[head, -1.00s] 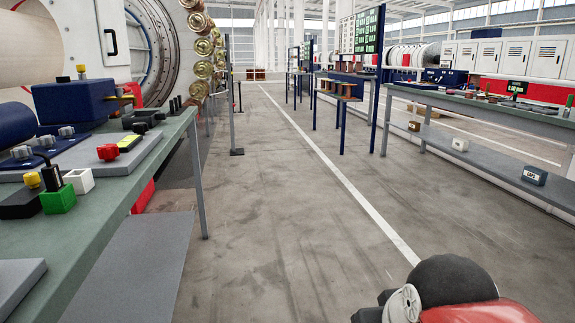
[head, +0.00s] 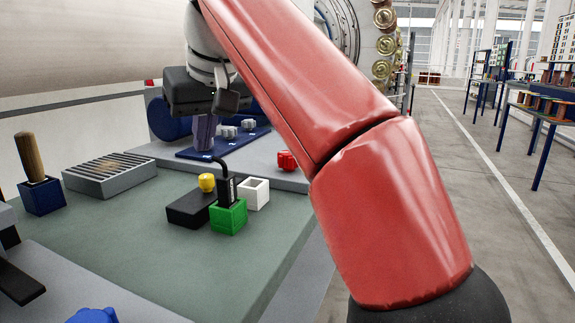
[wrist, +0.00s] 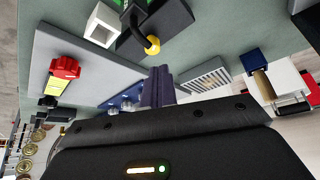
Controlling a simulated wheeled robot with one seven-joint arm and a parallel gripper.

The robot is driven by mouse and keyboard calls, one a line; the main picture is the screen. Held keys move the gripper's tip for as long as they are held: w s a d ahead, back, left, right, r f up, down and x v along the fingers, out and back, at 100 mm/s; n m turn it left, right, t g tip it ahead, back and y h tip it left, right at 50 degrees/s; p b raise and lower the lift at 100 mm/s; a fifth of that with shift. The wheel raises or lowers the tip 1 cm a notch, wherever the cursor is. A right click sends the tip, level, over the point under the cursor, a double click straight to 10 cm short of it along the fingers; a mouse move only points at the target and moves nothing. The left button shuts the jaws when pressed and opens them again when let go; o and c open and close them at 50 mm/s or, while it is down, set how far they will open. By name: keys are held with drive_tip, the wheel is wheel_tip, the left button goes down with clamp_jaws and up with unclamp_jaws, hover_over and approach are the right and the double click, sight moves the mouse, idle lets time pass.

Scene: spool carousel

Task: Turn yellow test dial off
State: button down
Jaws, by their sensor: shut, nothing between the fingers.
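A yellow dial (head: 207,182) sits on a black box (head: 190,207) on the green bench top. It also shows in the wrist view (wrist: 152,46), near the top middle. My gripper (head: 204,148) points down beyond the dial, over the blue plate, apart from the dial. Its fingers (wrist: 158,72) are together and empty in the wrist view. The dial's pointer and any off mark are too small to make out.
A green cube (head: 229,217) holding a black corded tool and a white open cube (head: 254,193) stand close to the dial. A red knob (head: 287,160) is at right. A grey slotted block (head: 108,175) and a blue block with a wooden handle (head: 42,196) stand at left.

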sight(206, 181)
drive_tip(key=shift+f+b, duration=1)
drive_tip(key=shift+f, duration=2.45)
drive_tip(key=shift+w+a, duration=0.1)
drive_tip(key=shift+w, duration=0.15)
